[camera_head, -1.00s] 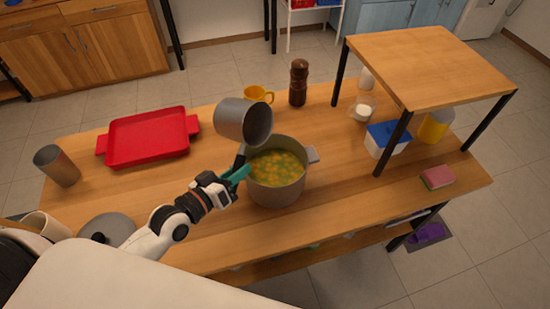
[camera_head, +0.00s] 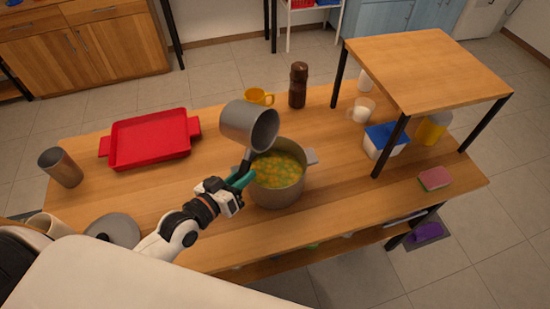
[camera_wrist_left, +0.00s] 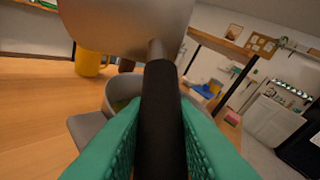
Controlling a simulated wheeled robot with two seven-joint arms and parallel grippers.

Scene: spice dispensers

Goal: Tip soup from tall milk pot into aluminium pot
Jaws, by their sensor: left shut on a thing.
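The tall milk pot (camera_head: 246,122) is grey metal and tilted, its open mouth facing right and down above the aluminium pot. My left gripper (camera_head: 240,179) is shut on its dark handle; in the left wrist view the black handle (camera_wrist_left: 160,115) lies between the green fingers. The aluminium pot (camera_head: 277,192) stands upright on the table, with yellow-orange soup with green bits (camera_head: 277,168) inside. No stream of soup shows from the milk pot, and its inside looks empty where visible. My right gripper is not in view.
A yellow mug (camera_head: 257,97) and a brown pepper mill (camera_head: 298,86) stand behind the pots. A red tray (camera_head: 150,139) and a metal cup (camera_head: 61,167) are at left. A raised wooden shelf (camera_head: 427,68) stands at right.

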